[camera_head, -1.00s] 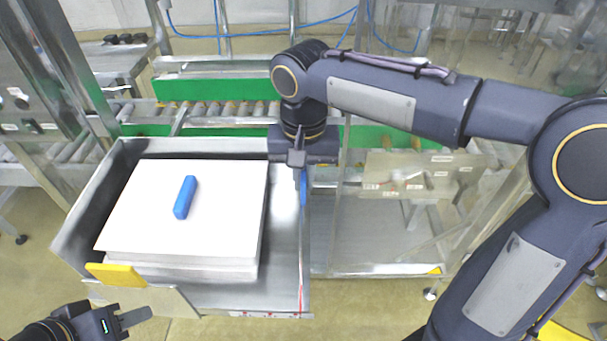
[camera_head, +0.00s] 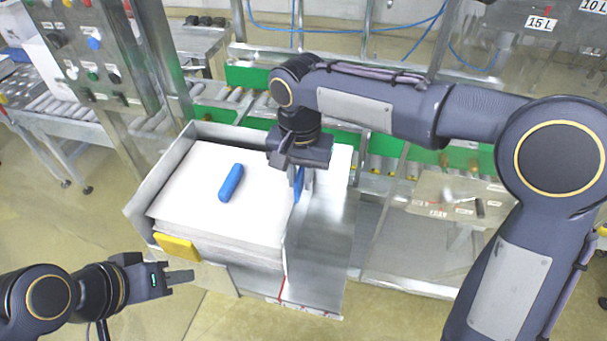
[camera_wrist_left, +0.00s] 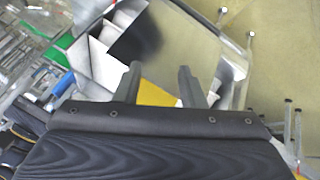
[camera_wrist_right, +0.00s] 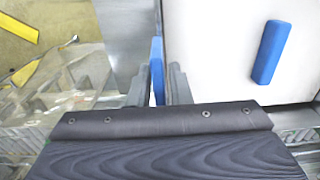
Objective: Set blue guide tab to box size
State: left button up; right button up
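The blue guide tab (camera_head: 299,184) stands upright at the right side of the white stack (camera_head: 225,195), close to its edge. My right gripper (camera_head: 301,172) reaches down over it. In the right wrist view the blue tab (camera_wrist_right: 157,71) sits between the two fingers, which close tightly on it beside the stack. A separate blue bar (camera_head: 231,183) lies on top of the stack; it also shows in the right wrist view (camera_wrist_right: 270,52). My left gripper (camera_head: 182,276) is off the front left of the tray, with its fingers apart and empty in the left wrist view (camera_wrist_left: 157,88).
The metal tray (camera_head: 322,262) holds the stack and has bare floor to the right of the tab. A yellow tab (camera_head: 176,248) sits at the stack's front. A green-sided roller conveyor (camera_head: 250,75) runs behind. A control panel (camera_head: 85,45) stands at the back left.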

jog(key=shift+o, duration=1.1)
notch_tip(320, 180, up, 8)
jog(key=shift+f, duration=0.1)
jog(key=shift+s+f, duration=0.1)
